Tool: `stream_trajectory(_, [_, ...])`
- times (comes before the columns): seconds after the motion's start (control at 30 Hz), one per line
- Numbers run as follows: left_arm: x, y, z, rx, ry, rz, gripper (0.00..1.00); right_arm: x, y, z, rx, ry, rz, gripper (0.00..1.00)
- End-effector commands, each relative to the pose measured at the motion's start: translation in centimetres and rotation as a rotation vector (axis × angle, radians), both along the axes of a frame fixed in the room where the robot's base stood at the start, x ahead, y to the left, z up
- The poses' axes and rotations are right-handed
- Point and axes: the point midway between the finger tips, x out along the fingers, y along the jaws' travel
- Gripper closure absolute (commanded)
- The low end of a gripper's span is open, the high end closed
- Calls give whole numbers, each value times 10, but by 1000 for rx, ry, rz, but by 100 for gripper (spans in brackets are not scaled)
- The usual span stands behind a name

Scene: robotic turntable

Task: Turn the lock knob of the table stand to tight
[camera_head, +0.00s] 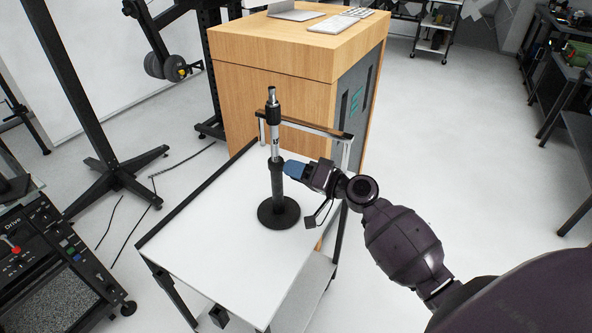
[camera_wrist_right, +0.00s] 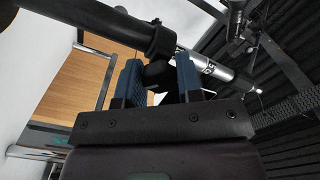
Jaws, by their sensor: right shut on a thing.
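The table stand (camera_head: 277,186) stands upright on a white cart top (camera_head: 215,225), with a round black base, a black lower tube and a silver upper tube. My right gripper (camera_head: 285,168) comes in from the right at the collar, about mid-height on the stand. In the right wrist view, the blue fingers of my right gripper (camera_wrist_right: 158,82) are shut on the dark lock knob (camera_wrist_right: 158,74) beside the stand's collar (camera_wrist_right: 160,42). The fingers hide part of the knob, and its turn angle cannot be read. My left gripper is not in view.
The cart has a raised handle rail (camera_head: 310,126) behind the stand. A wooden cabinet (camera_head: 270,95) stands just behind the cart. A black control box (camera_head: 55,250) is at the left. The front of the cart top is clear.

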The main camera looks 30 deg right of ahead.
Motion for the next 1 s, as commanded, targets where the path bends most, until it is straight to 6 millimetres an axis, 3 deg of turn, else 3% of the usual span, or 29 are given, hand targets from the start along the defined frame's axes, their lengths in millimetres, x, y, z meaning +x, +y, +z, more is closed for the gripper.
stream_trajectory(0.6, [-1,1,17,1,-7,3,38,0,0,2,487,298,-1,90])
stream_trajectory(1.0, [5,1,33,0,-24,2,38,0,-1,1,687,422,-2,90])
